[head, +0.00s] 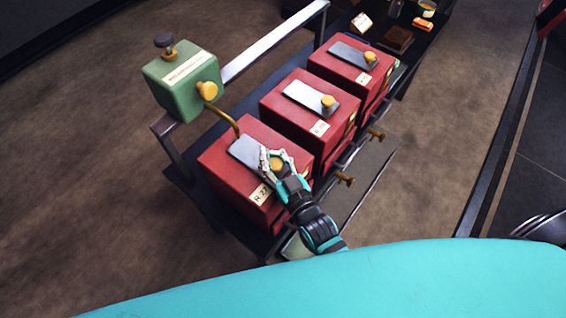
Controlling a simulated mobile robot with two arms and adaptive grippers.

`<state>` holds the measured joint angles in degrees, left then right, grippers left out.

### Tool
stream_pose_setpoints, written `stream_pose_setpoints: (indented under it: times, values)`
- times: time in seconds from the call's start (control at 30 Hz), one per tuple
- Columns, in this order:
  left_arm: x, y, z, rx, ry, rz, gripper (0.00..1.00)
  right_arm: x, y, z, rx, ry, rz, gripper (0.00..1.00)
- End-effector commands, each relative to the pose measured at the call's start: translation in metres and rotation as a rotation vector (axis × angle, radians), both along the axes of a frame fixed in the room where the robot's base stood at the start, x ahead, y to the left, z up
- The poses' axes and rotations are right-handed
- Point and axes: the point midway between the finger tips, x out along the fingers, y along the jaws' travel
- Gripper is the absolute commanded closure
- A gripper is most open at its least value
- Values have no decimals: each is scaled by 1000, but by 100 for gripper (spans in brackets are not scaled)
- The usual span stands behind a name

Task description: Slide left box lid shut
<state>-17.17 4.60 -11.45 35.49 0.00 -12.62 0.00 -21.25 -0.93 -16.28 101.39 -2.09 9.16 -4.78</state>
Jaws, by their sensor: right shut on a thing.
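Three red boxes stand in a row on a dark table in the head view. The left box (225,164), labelled R 27 or similar, is the nearest. Its grey metal lid (244,148) lies on its top with a brass knob (277,163). My right gripper (274,160) is at this lid and shut on the brass knob, with its fingers on both sides. The fingers hide part of the lid. I cannot tell how far the lid is open. My left gripper is not in view.
A green lubricator box (180,85) on a post has a brass pipe reaching down beside the left lid. The middle box (292,110) and right box (340,72) have similar lids and knobs. Brass taps (345,180) stick out in front. Small items lie at the far end.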

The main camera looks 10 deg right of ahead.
Motion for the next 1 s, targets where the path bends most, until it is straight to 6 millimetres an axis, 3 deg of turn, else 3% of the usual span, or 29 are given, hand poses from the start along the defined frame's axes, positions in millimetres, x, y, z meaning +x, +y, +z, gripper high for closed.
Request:
stream_pose_setpoints:
  times: [0.23, 0.3, 0.6, 1.0]
  values:
    - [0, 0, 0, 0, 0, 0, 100, -4, 6, -5, 4, 15, 10, 100]
    - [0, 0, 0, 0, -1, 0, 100, -4, 6, -5, 4, 15, 10, 85]
    - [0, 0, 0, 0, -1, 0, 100, -4, 5, -5, 4, 13, 8, 46]
    - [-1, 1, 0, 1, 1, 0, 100, -11, 0, -4, 1, 10, 5, 44]
